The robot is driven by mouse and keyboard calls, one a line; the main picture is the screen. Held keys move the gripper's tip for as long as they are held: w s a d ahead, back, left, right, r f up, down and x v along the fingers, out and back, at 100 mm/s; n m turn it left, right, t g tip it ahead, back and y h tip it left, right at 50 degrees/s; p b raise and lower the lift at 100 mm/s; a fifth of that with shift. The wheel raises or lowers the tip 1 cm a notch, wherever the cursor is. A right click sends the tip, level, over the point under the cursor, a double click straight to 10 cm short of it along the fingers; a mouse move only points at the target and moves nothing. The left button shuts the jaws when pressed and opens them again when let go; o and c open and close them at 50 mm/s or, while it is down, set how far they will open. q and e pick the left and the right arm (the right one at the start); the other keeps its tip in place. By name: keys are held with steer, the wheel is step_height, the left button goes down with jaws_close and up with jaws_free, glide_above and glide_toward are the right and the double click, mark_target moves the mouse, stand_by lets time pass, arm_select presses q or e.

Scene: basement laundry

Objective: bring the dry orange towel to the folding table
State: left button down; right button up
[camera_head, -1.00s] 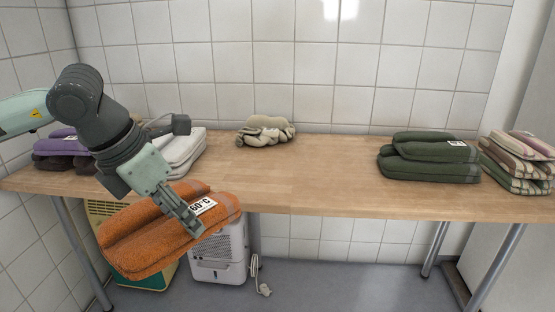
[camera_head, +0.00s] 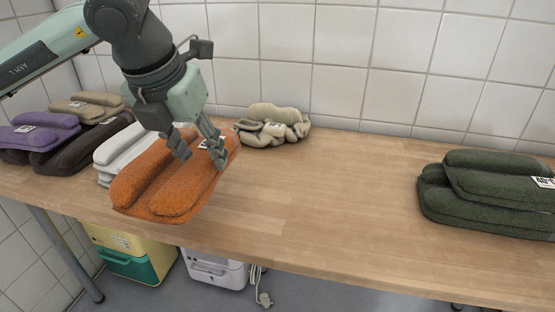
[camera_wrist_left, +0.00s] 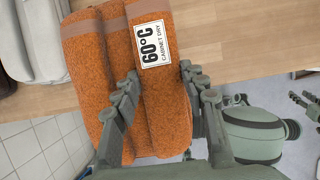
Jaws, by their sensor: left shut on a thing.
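The orange towel (camera_head: 165,182) is a folded, ridged bundle at the left front of the wooden folding table (camera_head: 330,215). My left gripper (camera_head: 203,157) is shut on it from above, with a finger on each side of a ridge. The left wrist view shows the towel (camera_wrist_left: 88,75) between the fingers (camera_wrist_left: 160,80), with a white label (camera_wrist_left: 151,44) reading "60°C CABINET DRY". The towel overlaps the table's front edge in the head view; I cannot tell whether it touches the top. My right gripper is not in the head view.
White towels (camera_head: 120,148), a purple towel (camera_head: 40,130) and a beige bundle (camera_head: 272,124) lie at the left and back. Dark green towels (camera_head: 490,195) are at the right. The table's middle is clear. A yellow-green box (camera_head: 135,255) and a white appliance (camera_head: 213,270) stand below.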

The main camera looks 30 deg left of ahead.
mark_target(238, 149)
arm_select(q)
steer(key=w+f, duration=0.2)
steer(key=w, duration=0.1)
steer(key=w+f, duration=0.2)
steer(key=w, duration=0.2)
steer(key=w+f+p, duration=0.1)
steer(key=w+f, duration=0.1)
steer(key=w, duration=0.1)
steer(key=shift+w+a+f, duration=0.2)
steer(key=shift+w+f, duration=0.05)
steer(key=shift+w, duration=0.05)
steer(key=shift+w+f, duration=0.15)
steer(key=shift+w, duration=0.05)
step_height(238, 149, down, 3)
steer(key=shift+f, duration=0.5)
steer(key=c, duration=0.9)
jaws_free()
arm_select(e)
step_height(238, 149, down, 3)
arm_select(q)
steer(key=shift+o, duration=0.2)
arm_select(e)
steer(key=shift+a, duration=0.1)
